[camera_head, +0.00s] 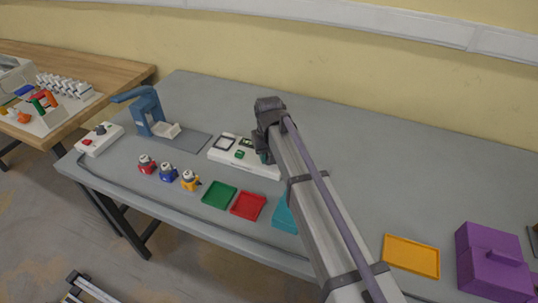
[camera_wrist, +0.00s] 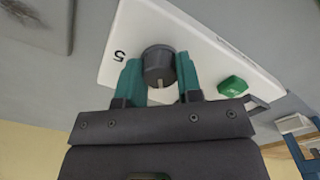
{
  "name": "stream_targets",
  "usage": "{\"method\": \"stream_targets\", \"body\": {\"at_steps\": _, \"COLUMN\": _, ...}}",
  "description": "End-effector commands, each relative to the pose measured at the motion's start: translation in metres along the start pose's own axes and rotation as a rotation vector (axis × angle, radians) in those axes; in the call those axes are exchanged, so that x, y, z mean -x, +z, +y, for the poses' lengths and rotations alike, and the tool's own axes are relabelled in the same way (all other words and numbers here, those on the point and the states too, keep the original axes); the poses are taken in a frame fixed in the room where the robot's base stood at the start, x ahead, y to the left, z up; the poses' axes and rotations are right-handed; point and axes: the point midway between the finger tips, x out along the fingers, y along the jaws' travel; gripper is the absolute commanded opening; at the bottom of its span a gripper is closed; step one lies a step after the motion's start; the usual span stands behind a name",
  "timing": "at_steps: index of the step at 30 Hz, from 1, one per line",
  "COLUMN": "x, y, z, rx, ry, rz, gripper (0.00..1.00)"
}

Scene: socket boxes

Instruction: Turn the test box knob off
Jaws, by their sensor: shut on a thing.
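The test box (camera_head: 226,158) is a white box on the grey table, left of centre in the head view. Its white top (camera_wrist: 200,45) fills the upper part of the wrist view. A dark grey round knob (camera_wrist: 158,58) with a pale pointer mark stands on it, with a "5" printed to its left. My gripper (camera_wrist: 158,66) has its teal fingers on either side of the knob, shut on it. In the head view my gripper (camera_head: 264,156) is at the box's right part, and my arm hides the knob.
A green button (camera_wrist: 232,86) is close to the right finger. A blue press (camera_head: 150,112) stands left, with another white control box (camera_head: 99,139) beside it. Green (camera_head: 219,195) and red (camera_head: 248,205) trays lie in front. A purple box (camera_head: 490,262) stands far right.

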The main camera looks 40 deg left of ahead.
Motion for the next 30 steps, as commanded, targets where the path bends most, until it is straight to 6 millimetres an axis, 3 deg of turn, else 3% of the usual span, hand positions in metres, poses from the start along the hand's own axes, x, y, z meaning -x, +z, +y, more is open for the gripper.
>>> {"method": "stream_targets", "body": {"at_steps": 15, "x": -0.0003, "y": 0.0005, "z": 0.0002, "rx": 0.445, "ry": 0.0, "rz": -0.001, "gripper": 0.09}}
{"method": "stream_targets", "body": {"at_steps": 30, "x": -0.0003, "y": 0.0006, "z": 0.0002, "rx": 0.615, "ry": 0.0, "rz": -0.001, "gripper": 0.09}}
